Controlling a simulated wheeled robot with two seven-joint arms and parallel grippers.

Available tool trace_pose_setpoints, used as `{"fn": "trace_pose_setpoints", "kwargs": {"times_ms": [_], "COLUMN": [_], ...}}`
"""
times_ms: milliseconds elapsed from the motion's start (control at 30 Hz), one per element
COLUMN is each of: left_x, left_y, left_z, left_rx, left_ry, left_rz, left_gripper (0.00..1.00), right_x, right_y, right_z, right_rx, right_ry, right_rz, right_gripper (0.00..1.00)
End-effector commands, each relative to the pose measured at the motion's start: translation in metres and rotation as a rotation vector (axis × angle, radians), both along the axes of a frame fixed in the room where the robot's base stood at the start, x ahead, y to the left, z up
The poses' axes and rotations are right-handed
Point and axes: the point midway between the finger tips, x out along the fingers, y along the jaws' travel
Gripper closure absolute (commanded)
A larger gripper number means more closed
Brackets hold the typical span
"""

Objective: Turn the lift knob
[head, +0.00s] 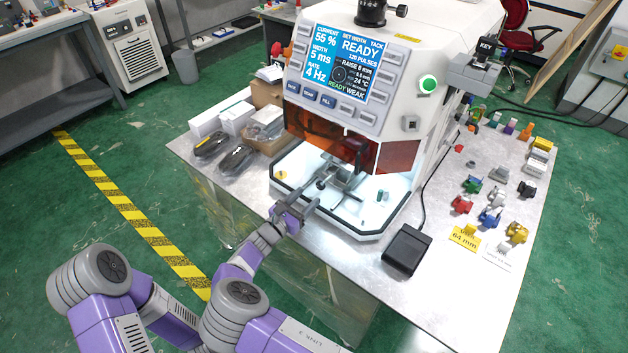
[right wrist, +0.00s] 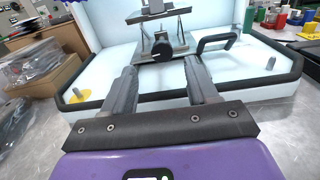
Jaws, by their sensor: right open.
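The lift knob is a dark round knob (right wrist: 162,51) on the front of a small grey lift stage (right wrist: 165,35) inside the machine's white work bay; it also shows small in the head view (head: 321,184). My right gripper (head: 304,203) is open and empty at the front of the bay. In the right wrist view its two fingers (right wrist: 162,72) are spread to either side of the knob, with the knob a little beyond and between the tips. I see no contact. My left gripper is not in view.
The white machine (head: 405,60) has a lit screen reading READY (head: 340,62). A black-edged tray lip (head: 345,226) frames the bay. A black pedal (head: 405,250) and several coloured clamps lie on the table's right; boxes and bagged parts (head: 236,160) are on the left.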

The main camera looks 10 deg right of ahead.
Motion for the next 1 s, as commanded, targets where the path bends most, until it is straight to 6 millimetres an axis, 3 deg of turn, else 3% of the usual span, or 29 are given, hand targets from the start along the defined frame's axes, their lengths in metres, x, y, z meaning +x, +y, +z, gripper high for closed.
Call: {"fn": "trace_pose_setpoints", "kwargs": {"times_ms": [333, 700, 767, 1000], "left_x": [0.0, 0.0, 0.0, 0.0], "left_y": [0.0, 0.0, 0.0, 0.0], "left_z": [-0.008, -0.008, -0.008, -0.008], "left_rx": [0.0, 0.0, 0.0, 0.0], "left_ry": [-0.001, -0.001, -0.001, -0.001], "left_rz": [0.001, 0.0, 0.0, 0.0], "left_gripper": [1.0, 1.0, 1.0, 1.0], "right_x": [0.031, 0.036, 0.036, 0.036], "right_y": [-0.042, -0.048, -0.048, -0.048], "right_z": [-0.001, 0.0, 0.0, 0.0], "right_rx": [0.002, 0.002, 0.002, 0.002], "right_ry": [-0.001, -0.001, -0.001, -0.001], "right_rz": [-0.002, 0.0, 0.0, -0.001], "right_gripper": [0.41, 0.41, 0.48, 0.84]}}
